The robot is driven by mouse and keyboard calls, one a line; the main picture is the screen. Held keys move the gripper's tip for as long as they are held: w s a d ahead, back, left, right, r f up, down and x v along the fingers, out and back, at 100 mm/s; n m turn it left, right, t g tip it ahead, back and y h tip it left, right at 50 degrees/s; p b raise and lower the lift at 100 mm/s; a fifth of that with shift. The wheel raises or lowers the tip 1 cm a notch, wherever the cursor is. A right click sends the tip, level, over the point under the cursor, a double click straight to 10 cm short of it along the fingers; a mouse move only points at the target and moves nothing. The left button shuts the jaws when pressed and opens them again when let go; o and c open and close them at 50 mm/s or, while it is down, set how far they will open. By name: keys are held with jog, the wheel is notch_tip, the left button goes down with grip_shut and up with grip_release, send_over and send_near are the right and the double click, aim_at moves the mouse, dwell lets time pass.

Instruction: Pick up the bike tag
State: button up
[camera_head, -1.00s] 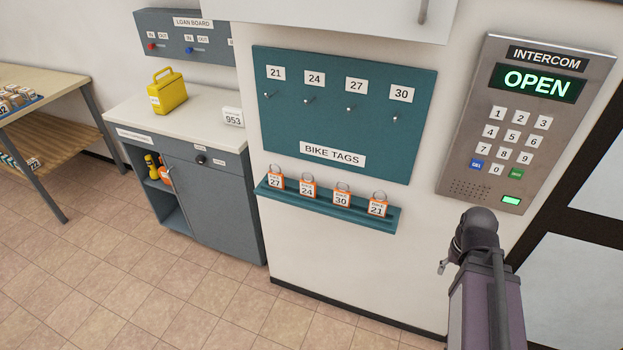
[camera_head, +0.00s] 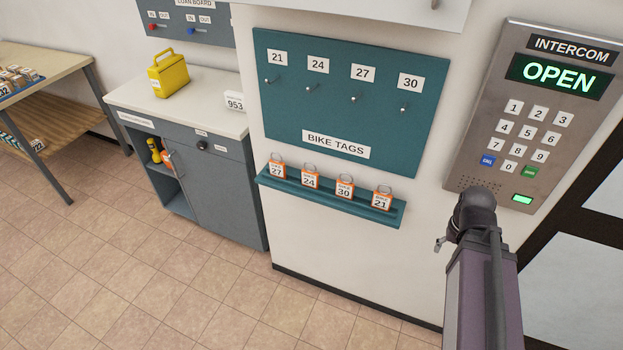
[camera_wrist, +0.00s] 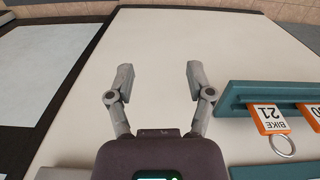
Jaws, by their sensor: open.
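Orange-edged bike tags with metal rings stand in a row on a teal ledge (camera_head: 330,203) under the hook board: tag 27 (camera_head: 277,171), tag 24 (camera_head: 310,182), tag 30 (camera_head: 345,192) and tag 21 (camera_head: 381,202). In the wrist view, tag 21 (camera_wrist: 269,119) appears upside down at the right, with part of another tag (camera_wrist: 312,112) beside it. My gripper (camera_wrist: 158,75) is open and empty in front of bare white wall, apart from the tags. In the head view, my arm is right of the ledge; the fingertips are not clear there.
The teal BIKE TAGS board (camera_head: 335,146) has empty hooks under labels 21, 24, 27 and 30. The intercom (camera_head: 535,115) reads OPEN at the right. A cabinet (camera_head: 222,200) with a yellow case (camera_head: 169,73) stands at the left. The tiled floor is clear.

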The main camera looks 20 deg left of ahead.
jog(key=shift+o, duration=0.9)
jog(key=shift+a, duration=0.1)
jog(key=w+a+f+m+t+h+b, duration=0.1)
jog(key=w+a+t+h+b, duration=0.2)
jog(key=a, duration=0.6)
jog(key=w+a+f+t+h+b, duration=0.1)
jog(key=w+a+t+b, duration=0.3)
jog(key=a, duration=0.6)
jog(key=s+a+r+t+y+b, duration=0.1)
jog(key=a+r+t, duration=0.1)
jog(key=a, duration=1.1)
jog(key=s+a+r+t+y+b, duration=0.1)
jog(key=a+t, duration=0.3)
jog(key=a, duration=0.9)
jog(key=shift+s+r+t+y, duration=0.3)
jog(key=shift+s+r+y, duration=0.2)
jog(key=shift+s+r, duration=0.05)
